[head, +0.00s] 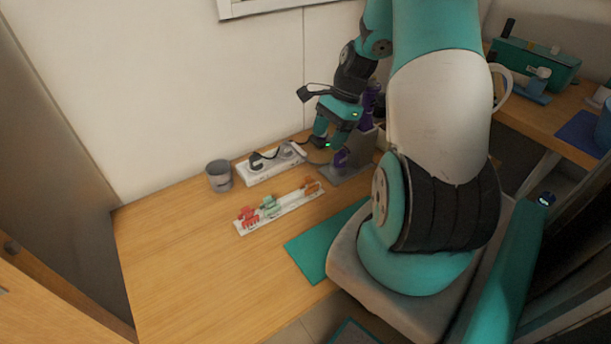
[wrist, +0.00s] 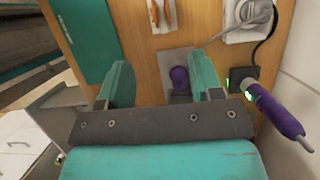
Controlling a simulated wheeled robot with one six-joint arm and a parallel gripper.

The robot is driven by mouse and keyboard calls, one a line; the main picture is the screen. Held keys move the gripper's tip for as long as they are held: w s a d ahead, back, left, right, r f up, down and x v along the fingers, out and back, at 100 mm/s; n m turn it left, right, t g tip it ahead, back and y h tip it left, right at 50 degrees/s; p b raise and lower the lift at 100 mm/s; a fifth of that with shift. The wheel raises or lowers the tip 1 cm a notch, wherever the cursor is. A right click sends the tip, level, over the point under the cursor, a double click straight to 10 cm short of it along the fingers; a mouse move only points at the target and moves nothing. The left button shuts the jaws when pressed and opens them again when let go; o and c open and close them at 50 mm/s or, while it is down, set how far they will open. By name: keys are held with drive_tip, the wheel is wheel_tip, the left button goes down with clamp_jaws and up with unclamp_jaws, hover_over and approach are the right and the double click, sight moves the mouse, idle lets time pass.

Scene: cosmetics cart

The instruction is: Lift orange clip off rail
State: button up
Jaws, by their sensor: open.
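The orange clip (head: 311,186) is on the right end of the white rail (head: 285,207), which lies on the wooden table. In the wrist view, orange clip parts (wrist: 153,12) show at the top edge, partly cut off, on the rail (wrist: 163,22). My gripper (head: 322,144) is above the back right of the table, behind and right of the orange clip and apart from it. In the wrist view my gripper (wrist: 163,82) is open and empty, its two teal fingers wide apart over a grey plate with a purple object.
Green clips (head: 269,206) and red clips (head: 248,217) share the rail. A grey cup (head: 218,175), a white power strip (head: 271,163) with a dark cable, and a grey stand (head: 350,167) with purple tools are nearby. A teal mat (head: 310,254) lies in front. The table's left is clear.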

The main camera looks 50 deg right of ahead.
sight(311, 178)
drive_tip(key=x, duration=0.9)
drive_tip(key=shift+a+f+p, duration=0.2)
drive_tip(key=shift+f+p, duration=0.05)
drive_tip(key=shift+p, duration=0.1)
drive_tip(key=p+x, duration=0.1)
drive_tip(key=x, duration=0.4)
drive_tip(key=shift+d, duration=0.15)
drive_tip(key=c, duration=1.1)
